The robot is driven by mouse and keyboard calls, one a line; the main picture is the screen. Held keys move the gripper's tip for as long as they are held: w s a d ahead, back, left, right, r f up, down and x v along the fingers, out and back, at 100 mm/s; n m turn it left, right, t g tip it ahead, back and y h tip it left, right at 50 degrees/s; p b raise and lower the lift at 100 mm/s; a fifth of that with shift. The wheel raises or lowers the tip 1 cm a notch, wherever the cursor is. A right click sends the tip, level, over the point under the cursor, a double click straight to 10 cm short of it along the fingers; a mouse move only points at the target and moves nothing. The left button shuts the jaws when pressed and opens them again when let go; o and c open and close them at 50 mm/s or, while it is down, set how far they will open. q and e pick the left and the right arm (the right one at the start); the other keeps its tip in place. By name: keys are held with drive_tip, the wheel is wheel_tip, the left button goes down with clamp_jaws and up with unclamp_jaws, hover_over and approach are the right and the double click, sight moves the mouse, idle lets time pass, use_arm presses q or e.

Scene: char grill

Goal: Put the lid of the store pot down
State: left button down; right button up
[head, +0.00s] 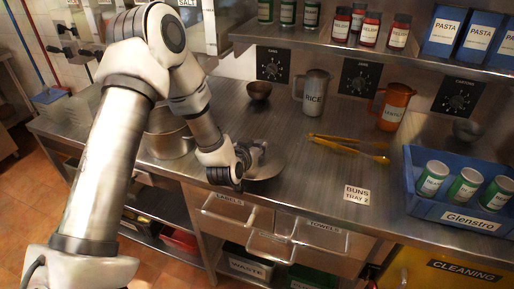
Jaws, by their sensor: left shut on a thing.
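My left gripper (250,155) is at the counter's front edge, partly hidden by its own wrist. It is shut on the round metal lid (270,168), which shows as a grey disc beside and below it. I cannot tell whether the lid touches the counter or hangs just above it. The steel store pot (166,146) stands to the left on the counter, partly hidden behind my left arm. My right gripper is not in view.
The steel counter (300,180) has bare room right of the lid. Yellow tongs (345,147), a small bowl (259,90), a RICE jug (315,92), an orange jug (394,104) and a blue crate (466,218) of cans stand around it. A jar shelf (370,50) overhangs the back.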

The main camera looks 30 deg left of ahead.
use_arm(q)
drive_tip(key=shift+w+a, duration=0.3)
drive_tip(key=shift+w, duration=0.3)
drive_tip(key=shift+w+a, duration=0.25)
drive_tip(key=shift+w, duration=0.3)
wheel_tip(320, 180, down, 4)
drive_tip(key=shift+w+a+r+p, duration=0.1)
drive_tip(key=shift+w+r+p, duration=0.05)
drive_tip(key=shift+p, duration=0.55)
drive_tip(key=shift+w, duration=0.1)
drive_tip(key=shift+f+b, duration=0.25)
drive_tip(key=shift+b, duration=0.05)
drive_tip(key=c, duration=0.8)
unclamp_jaws()
drive_tip(key=shift+r+p, duration=0.25)
drive_tip(key=shift+p, duration=0.05)
drive_tip(key=shift+s, duration=0.45)
drive_tip(key=b+v, duration=0.2)
drive_tip(key=v, duration=0.9)
drive_tip(key=shift+s+d+r, duration=0.1)
drive_tip(key=shift+d+r, duration=0.1)
drive_tip(key=shift+r, duration=0.05)
